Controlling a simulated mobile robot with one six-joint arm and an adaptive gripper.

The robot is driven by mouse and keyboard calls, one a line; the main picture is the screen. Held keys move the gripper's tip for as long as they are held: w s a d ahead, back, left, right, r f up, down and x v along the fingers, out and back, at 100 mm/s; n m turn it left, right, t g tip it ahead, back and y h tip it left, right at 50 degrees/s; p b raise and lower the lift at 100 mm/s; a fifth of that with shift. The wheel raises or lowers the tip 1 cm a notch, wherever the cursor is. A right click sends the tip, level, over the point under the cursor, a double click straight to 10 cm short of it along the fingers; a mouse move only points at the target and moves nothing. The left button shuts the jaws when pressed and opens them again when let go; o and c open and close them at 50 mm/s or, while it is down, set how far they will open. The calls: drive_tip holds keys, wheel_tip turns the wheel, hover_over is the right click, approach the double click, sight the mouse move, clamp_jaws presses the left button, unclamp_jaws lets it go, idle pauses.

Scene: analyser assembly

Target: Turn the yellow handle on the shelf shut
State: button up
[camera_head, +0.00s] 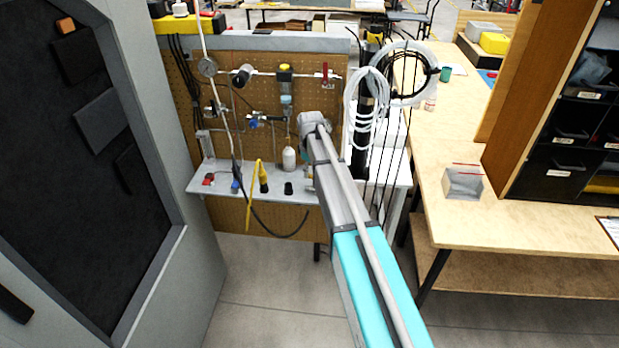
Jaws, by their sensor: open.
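A narrow yellow handle (250,195) stands at the front edge of the white shelf (222,183), below the pegboard. It is long and slanted, its lower end reaching below the shelf edge. A dark hose or cable hangs close to it. A shorter yellow and black piece (263,178) is just to its right. My arm reaches in from the lower right, with its far joint in front of the pegboard, to the right of the handle. My gripper does not show clearly; it seems hidden behind the arm. I cannot tell whether anything touches the handle.
The pegboard (180,78) carries pipes, a gauge (207,67) and a red-handled valve (325,75). A white bottle (289,158) and small fittings stand on the shelf. Coiled hoses (368,100) hang at right. A grey cabinet (175,185) bounds the left; a wooden bench (530,215) the right.

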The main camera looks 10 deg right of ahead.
drive_tip(key=shift+f+b, duration=0.35)
drive_tip(key=shift+f, duration=0.2)
clamp_jaws()
